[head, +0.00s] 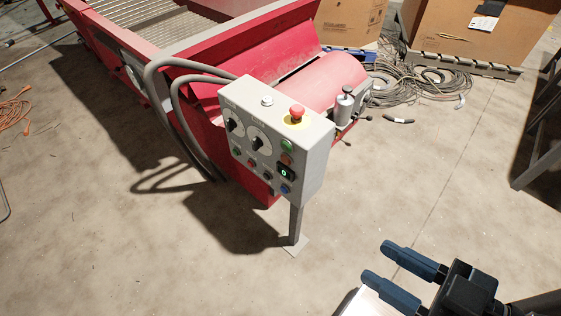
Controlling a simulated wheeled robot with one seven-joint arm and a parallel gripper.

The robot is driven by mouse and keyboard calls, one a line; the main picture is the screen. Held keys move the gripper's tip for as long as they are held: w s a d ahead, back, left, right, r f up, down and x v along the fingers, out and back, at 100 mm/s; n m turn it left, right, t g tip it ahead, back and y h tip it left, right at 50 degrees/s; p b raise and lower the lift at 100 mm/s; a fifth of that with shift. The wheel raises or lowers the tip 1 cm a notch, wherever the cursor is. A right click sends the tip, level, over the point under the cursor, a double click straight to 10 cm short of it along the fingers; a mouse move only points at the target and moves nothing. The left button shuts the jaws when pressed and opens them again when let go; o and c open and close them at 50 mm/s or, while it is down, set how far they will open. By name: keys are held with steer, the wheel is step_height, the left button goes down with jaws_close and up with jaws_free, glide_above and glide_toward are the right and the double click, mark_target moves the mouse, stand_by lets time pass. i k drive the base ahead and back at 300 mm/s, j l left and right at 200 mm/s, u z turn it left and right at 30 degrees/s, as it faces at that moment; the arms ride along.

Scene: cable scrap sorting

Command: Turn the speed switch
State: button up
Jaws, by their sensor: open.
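A grey control box (318,160) stands on a post in front of a red conveyor machine. Its front panel has two black rotary knobs on white dials, a left knob (235,127) and a right knob (260,143). The labels are too small to read, so I cannot tell which one is the speed switch. My gripper (391,261) is at the lower right, with two blue fingers apart and nothing between them. It is well clear of the box, to the right of and below it in the picture.
The panel also has a red emergency button (297,112) on top, a black switch (285,172) and several coloured buttons. Grey hoses (172,105) loop at the box's left. Cable scrap (425,82) lies at the back right. The floor between my gripper and the post (295,222) is clear.

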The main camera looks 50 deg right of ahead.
mark_target(230, 124)
steer(key=i+j, duration=0.2)
steer(key=i, duration=0.25)
steer(key=i+j, duration=0.2)
steer(key=i, duration=0.25)
steer(key=z, duration=0.05)
